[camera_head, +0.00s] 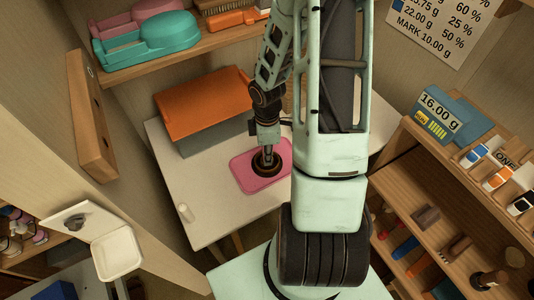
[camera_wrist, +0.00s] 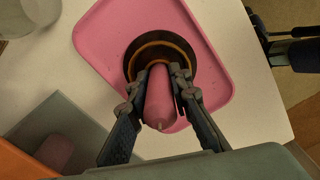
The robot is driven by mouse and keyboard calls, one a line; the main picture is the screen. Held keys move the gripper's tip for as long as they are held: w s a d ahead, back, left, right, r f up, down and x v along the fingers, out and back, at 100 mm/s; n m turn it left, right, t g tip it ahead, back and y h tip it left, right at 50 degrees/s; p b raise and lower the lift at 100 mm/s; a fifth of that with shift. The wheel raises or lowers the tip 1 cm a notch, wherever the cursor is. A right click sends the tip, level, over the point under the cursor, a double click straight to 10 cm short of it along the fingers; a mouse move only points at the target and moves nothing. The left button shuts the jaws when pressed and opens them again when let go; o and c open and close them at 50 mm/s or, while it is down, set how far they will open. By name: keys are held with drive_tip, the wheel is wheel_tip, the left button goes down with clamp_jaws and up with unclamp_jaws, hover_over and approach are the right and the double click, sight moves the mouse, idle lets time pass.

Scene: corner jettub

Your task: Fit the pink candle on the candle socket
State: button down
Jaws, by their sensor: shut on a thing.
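A pink candle (camera_wrist: 159,100) is between the two fingers of my gripper (camera_wrist: 158,88) in the wrist view. My gripper is shut on it. The candle's far end points into the dark round candle socket (camera_wrist: 189,62), which has a brass-coloured inner ring. I cannot tell whether the candle's end is inside the socket or just above it. The socket stands on a pink tray (camera_wrist: 98,30). In the head view my gripper (camera_head: 267,152) points down over the socket (camera_head: 267,166) on the tray (camera_head: 247,183), and the candle is hardly visible there.
The tray lies on a white table (camera_head: 205,228). An orange and grey box-like thing (camera_head: 205,103) stands behind it to the left. A small pale cylinder (camera_head: 185,212) stands near the table's left edge. In the wrist view another pink object (camera_wrist: 55,152) lies at lower left.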

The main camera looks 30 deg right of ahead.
drive_tip(key=shift+f, duration=0.1)
drive_tip(key=c, duration=1.7)
unclamp_jaws()
drive_tip(key=shift+w+r, duration=0.1)
drive_tip(key=shift+r, duration=0.5)
wheel_tip(320, 180, up, 11)
drive_tip(key=shift+f, duration=0.1)
